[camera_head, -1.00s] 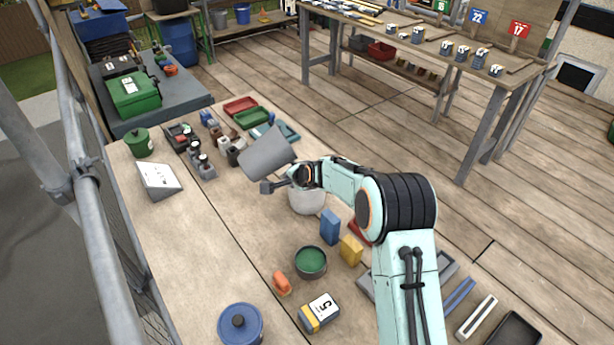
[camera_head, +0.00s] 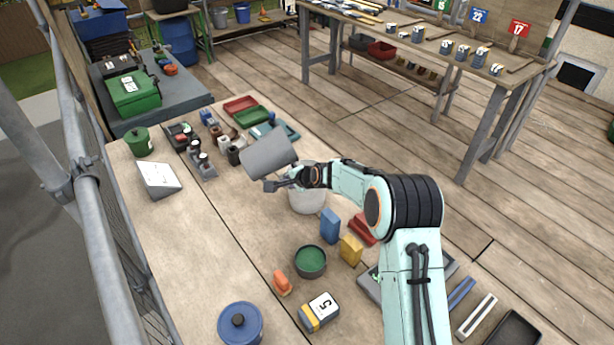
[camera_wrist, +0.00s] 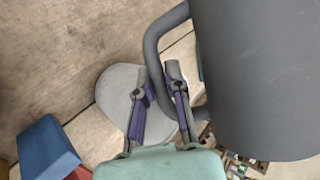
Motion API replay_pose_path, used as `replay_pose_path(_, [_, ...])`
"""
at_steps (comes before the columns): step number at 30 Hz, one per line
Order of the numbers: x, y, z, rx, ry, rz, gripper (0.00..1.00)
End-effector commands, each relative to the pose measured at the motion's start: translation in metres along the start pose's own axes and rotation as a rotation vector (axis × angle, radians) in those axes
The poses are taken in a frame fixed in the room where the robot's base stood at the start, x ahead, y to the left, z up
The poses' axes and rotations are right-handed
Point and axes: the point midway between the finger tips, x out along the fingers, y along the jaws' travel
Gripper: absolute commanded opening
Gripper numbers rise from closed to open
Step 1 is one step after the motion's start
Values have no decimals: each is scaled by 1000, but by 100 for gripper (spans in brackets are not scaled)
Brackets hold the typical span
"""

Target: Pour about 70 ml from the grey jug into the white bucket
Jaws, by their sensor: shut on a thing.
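The grey jug (camera_head: 268,154) is held in the air, tilted, above and to the upper left of the white bucket (camera_head: 309,199) in the head view. My gripper (camera_head: 273,184) is shut on the jug's handle. In the wrist view the jug (camera_wrist: 255,75) fills the right side, and my gripper's fingers (camera_wrist: 163,95) close on its handle. The bucket (camera_wrist: 117,88) shows there behind the fingers, partly hidden by them. In the head view my gripper and wrist cover part of the bucket's upper side. I see no stream of liquid, and the levels inside jug and bucket are hidden.
A blue block (camera_head: 330,226), a yellow block (camera_head: 351,250) and a green-topped pot (camera_head: 311,261) stand near the bucket. An orange-handled tool (camera_head: 282,283) lies nearby. Several small items stand at the upper left, by a green tray (camera_head: 252,118). The bench's left middle is clear.

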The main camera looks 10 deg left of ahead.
Motion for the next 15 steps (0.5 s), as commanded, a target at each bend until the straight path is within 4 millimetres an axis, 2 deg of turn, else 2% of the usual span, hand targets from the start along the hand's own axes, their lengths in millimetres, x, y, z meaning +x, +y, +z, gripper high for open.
replay_pose_path(15, [-3, 1, -5, 15, -14, -12, 0])
